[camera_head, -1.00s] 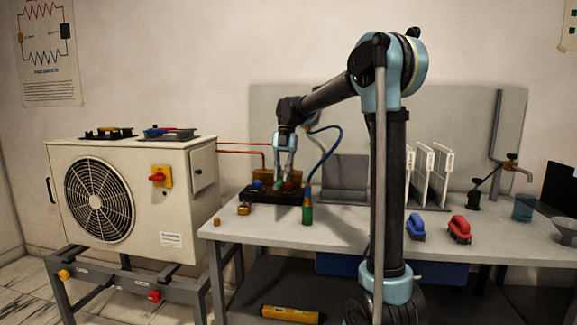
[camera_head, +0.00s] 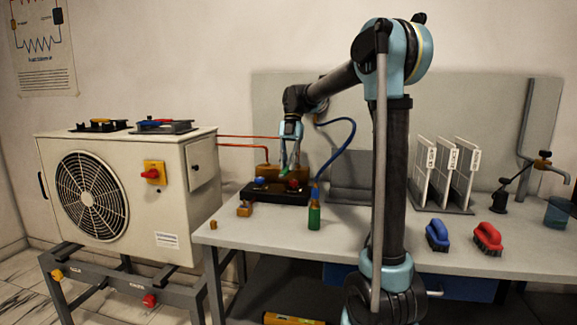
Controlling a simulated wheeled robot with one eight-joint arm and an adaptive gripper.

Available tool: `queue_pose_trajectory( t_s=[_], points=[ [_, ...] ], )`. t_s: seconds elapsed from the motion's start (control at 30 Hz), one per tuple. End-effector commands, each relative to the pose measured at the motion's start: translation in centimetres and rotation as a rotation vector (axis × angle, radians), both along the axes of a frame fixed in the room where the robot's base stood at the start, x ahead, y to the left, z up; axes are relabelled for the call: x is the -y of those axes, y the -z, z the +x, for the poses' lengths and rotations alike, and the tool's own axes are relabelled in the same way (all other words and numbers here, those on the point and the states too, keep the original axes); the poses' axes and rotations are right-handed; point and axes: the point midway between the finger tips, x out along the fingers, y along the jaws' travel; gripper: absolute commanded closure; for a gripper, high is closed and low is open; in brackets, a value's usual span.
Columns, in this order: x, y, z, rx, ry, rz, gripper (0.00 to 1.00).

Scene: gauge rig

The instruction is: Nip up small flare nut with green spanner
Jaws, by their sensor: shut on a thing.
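My gripper (camera_head: 289,165) points down above the back of the bench's left part. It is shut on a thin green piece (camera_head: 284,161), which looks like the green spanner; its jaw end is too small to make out. Behind and below the gripper is a brass-coloured block (camera_head: 266,172), where the red-brown pipes (camera_head: 245,146) from the white unit end. The small flare nut cannot be made out at this size. I cannot tell whether the spanner touches the block or a nut.
A black manifold with blue and red knobs (camera_head: 270,196) lies in front of the gripper. The white fan unit (camera_head: 120,195) is at left. Blue (camera_head: 437,235) and red (camera_head: 488,238) brushes lie at right.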

Motion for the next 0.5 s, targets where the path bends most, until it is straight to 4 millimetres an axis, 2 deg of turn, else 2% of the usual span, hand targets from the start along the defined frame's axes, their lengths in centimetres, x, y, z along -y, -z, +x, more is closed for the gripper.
queue_pose_trajectory(
  t_s=[0.2, 0.5],
  points=[
    [0.1, 0.3, 0.1, 0.0, 0.001, 0.0, 1.0],
    [0.2, 1.8, 0.6, 0.0, 0.001, 0.0, 1.0]
  ],
)
